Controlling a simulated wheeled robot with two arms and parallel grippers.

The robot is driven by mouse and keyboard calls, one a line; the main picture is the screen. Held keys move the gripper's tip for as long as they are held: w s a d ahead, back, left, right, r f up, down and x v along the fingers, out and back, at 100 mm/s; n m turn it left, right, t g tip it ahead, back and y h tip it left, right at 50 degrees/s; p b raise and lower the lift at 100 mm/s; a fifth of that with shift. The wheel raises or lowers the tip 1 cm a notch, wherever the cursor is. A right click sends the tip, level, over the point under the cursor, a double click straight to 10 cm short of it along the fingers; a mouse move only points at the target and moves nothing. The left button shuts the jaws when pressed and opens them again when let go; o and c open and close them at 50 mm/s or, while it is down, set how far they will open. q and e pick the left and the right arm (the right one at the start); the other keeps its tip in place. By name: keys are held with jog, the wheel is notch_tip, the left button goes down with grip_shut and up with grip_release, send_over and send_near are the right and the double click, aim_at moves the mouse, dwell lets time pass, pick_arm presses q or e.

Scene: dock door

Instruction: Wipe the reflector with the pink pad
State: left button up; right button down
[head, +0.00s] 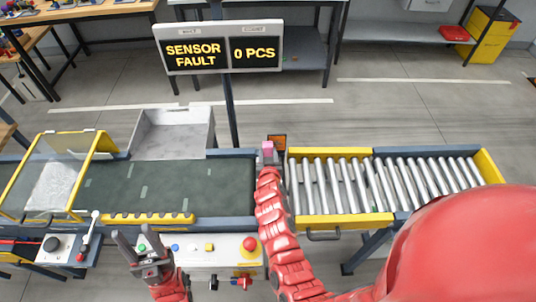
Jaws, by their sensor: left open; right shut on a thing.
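The pink pad (267,148) shows just beyond the end of my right arm, at the right end of the dark conveyor belt. My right gripper (268,159) is shut on the pad and mostly hidden behind its own arm. A small dark-framed orange piece (278,142), which looks like the reflector, stands right beside the pad. I cannot tell whether the pad touches it. My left gripper (138,240) is open and empty, in front of the belt near the control panel.
The belt (170,186) runs left to a yellow guard frame (104,143). A roller conveyor (335,187) lies to the right. A panel with a red stop button (249,244) is in front. A sign (221,47) reading "SENSOR FAULT" and "0 PCS" stands behind. A grey bin (143,128) is behind the belt.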

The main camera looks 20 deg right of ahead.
jog(key=shift+b+x, duration=0.8)
jog(key=shift+x, duration=0.15)
dwell(0.5)
